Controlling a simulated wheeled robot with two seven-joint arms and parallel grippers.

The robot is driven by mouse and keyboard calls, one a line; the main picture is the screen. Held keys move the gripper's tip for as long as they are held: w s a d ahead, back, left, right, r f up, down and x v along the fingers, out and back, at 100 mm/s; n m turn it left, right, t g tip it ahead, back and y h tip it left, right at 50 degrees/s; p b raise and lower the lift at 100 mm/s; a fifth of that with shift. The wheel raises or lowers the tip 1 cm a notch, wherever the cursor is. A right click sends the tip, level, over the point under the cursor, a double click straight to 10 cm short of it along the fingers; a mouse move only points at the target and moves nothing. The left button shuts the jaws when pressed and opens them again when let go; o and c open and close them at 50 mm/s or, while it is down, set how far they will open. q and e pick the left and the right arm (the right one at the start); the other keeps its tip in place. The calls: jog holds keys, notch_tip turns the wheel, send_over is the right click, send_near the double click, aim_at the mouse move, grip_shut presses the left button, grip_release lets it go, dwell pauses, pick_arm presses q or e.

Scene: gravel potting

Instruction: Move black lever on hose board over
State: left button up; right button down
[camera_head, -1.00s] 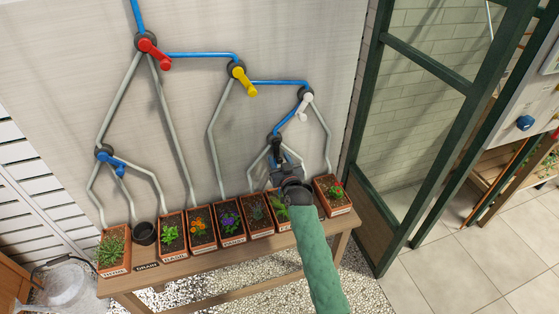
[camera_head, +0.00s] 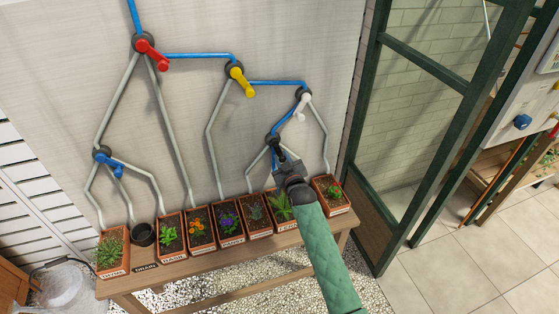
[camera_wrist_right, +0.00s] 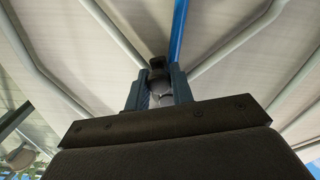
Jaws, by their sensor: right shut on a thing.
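The black lever (camera_head: 281,155) is on the lowest right valve of the hose board (camera_head: 190,105). It points down and to the right from its dark round hub (camera_head: 273,139). My right gripper (camera_head: 284,163) is at the lever's lower end, in front of the board. In the right wrist view its two blue-grey fingers (camera_wrist_right: 158,92) stand on either side of the dark lever's knob (camera_wrist_right: 158,79), shut on it. A blue hose runs up from behind it. My gripper hides part of the valve's lower pipes. My left gripper is not in view.
The white lever (camera_head: 301,107) is close above right, the yellow lever (camera_head: 243,82) up left. The red lever (camera_head: 153,54) and blue lever (camera_head: 112,163) are farther left. Several potted plants stand on the wooden bench (camera_head: 190,264) below my gripper. A green-framed door (camera_head: 420,62) stands right.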

jog(key=shift+w+d+r+n, duration=0.2)
jog(key=shift+d+n, duration=0.25)
jog(key=shift+n, duration=0.6)
jog(key=shift+w+d+r+n, duration=0.1)
jog(key=shift+d+r+n, duration=0.25)
jog(key=shift+n, duration=0.7)
jog(key=shift+d, duration=0.1)
jog(key=c, duration=1.3)
grip_release()
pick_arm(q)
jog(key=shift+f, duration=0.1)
pick_arm(e)
jog(key=shift+o, duration=0.2)
jog(key=shift+s+f, duration=0.1)
pick_arm(q)
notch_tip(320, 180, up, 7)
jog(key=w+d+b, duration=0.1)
jog(key=b, duration=0.1)
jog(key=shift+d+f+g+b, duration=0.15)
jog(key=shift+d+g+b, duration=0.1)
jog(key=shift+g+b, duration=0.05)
pick_arm(e)
jog(key=v, duration=0.7)
jog(key=shift+s, duration=0.25)
jog(key=shift+s+d, duration=0.1)
